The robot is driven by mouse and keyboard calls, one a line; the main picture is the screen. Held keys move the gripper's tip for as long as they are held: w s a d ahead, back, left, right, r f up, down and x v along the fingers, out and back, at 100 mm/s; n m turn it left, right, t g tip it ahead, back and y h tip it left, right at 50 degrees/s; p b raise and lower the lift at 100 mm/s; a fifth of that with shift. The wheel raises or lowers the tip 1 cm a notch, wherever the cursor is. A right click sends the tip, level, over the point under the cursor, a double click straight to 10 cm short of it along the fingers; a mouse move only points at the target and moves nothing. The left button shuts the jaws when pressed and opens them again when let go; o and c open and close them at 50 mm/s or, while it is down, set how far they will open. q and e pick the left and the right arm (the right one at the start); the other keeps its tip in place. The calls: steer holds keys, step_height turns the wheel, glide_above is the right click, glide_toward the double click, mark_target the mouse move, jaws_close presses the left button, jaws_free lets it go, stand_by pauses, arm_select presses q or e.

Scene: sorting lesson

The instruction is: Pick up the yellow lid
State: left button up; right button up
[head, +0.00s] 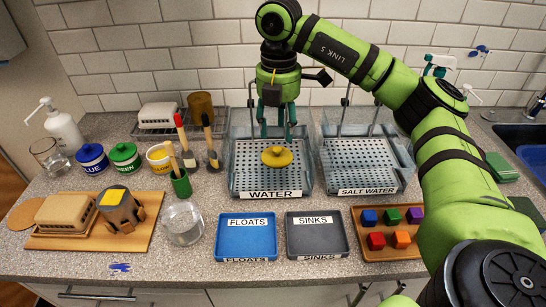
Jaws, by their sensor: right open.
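The yellow lid (277,157) is a round disc with a small knob on top. It shows at the middle of the clear tub labelled WATER (234,178), over the perforated floor; I cannot tell whether it floats or rests there. My right gripper (276,132) points down above the tub, behind and above the lid in the picture. Its two fingers are apart with nothing between them, and it does not touch the lid. My left gripper is not in view.
A SALT WATER tub (407,180) stands right of the WATER tub. A blue FLOATS tray (222,237) and a grey SINKS tray (293,235) lie in front. Coloured blocks sit on a wooden tray (362,213). Paint pots, brushes and a glass (183,226) stand left.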

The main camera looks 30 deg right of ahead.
mark_target(277, 149)
steer(key=shift+w+d+f+p, duration=0.15)
steer(key=shift+f+p, duration=0.4)
steer(key=shift+f, duration=0.4)
steer(key=shift+w+f+p, duration=0.1)
steer(key=shift+f+p, duration=0.35)
steer(key=shift+f, duration=0.25)
step_height(277, 149, down, 3)
steer(key=shift+r, duration=0.15)
steer(key=c, duration=0.9)
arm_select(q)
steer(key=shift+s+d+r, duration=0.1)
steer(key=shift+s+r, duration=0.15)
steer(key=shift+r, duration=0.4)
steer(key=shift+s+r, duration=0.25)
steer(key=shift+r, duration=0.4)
arm_select(e)
steer(key=shift+c, duration=0.3)
